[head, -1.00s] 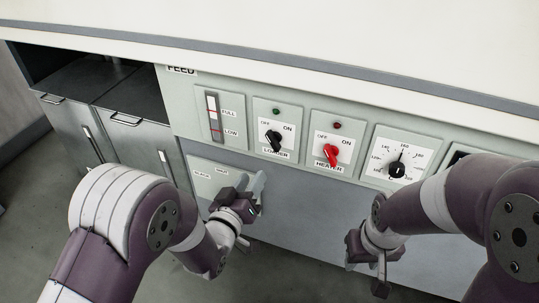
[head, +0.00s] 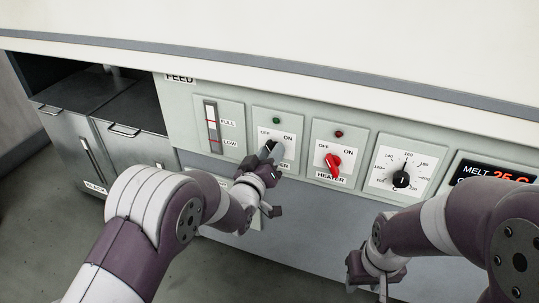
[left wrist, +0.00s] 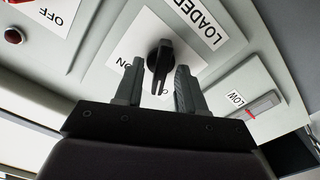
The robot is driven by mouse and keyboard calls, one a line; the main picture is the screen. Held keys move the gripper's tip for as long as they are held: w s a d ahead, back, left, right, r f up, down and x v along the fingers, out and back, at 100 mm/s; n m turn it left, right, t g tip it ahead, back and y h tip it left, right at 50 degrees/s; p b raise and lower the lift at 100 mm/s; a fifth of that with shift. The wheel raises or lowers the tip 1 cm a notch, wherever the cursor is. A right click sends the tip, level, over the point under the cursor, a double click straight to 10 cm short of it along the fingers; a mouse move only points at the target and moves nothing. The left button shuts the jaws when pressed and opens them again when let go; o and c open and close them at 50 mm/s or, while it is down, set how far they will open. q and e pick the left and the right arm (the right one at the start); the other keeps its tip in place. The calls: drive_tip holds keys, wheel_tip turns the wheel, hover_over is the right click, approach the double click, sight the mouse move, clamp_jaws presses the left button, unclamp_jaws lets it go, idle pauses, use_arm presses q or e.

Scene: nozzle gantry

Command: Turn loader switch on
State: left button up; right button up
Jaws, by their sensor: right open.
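The loader switch is a black rotary knob on a white plate marked OFF and ON, below a dark green lamp (head: 276,121). In the left wrist view the knob (left wrist: 159,62) is seen upside down, its white line pointing toward the partly hidden OFF mark. My left gripper (left wrist: 155,82) is open, with one finger on each side of the knob and a visible gap beside it. My right gripper (head: 368,272) is open, low in front of the panel, away from the switches.
The red heater switch (head: 333,162) is just right of the loader, then a dial (head: 401,179) and a melt display (head: 494,174). A level gauge (head: 212,127) is on the left. Bins (head: 75,140) stand at far left.

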use_arm(q)
clamp_jaws()
drive_tip(key=m, duration=1.1)
drive_tip(key=shift+s+d+m, duration=0.1)
drive_tip(key=shift+d+m, duration=0.15)
drive_tip(key=shift+m, duration=0.35)
idle(0.3)
unclamp_jaws()
